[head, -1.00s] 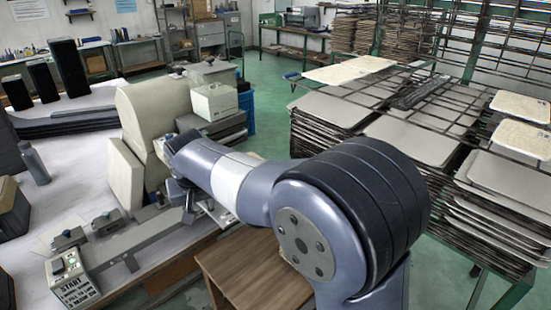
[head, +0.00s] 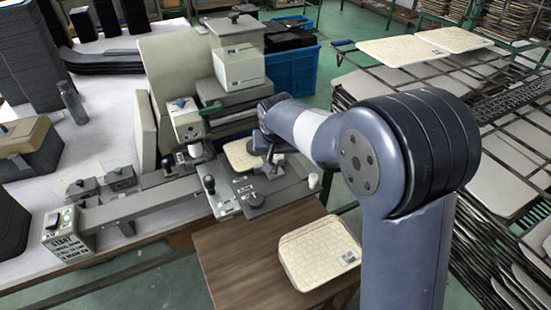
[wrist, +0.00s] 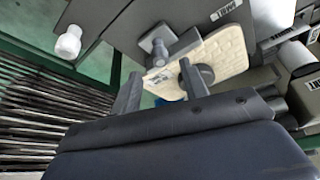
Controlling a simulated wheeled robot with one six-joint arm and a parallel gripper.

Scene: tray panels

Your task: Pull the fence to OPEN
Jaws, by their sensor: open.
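My gripper (head: 268,150) is over the right part of the grey machine (head: 228,103). In the wrist view, my gripper (wrist: 160,88) has its two fingers apart with nothing clearly held between them. A grey T-shaped handle (wrist: 160,48) stands just beyond the fingertips, and a dark round knob (wrist: 204,74) is by the right finger. I cannot tell whether the handle belongs to the fence. A cream panel (head: 238,156) lies on the machine beside my gripper, partly hidden by it; it also shows in the wrist view (wrist: 225,55). No OPEN mark is legible.
Another cream panel (head: 318,254) with a label lies on the brown wooden table (head: 228,262) in front. A control box (head: 62,232) stands at the left end of the long grey rail (head: 140,206). Racks of stacked panels (head: 520,160) fill the right. A blue crate (head: 290,70) is behind.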

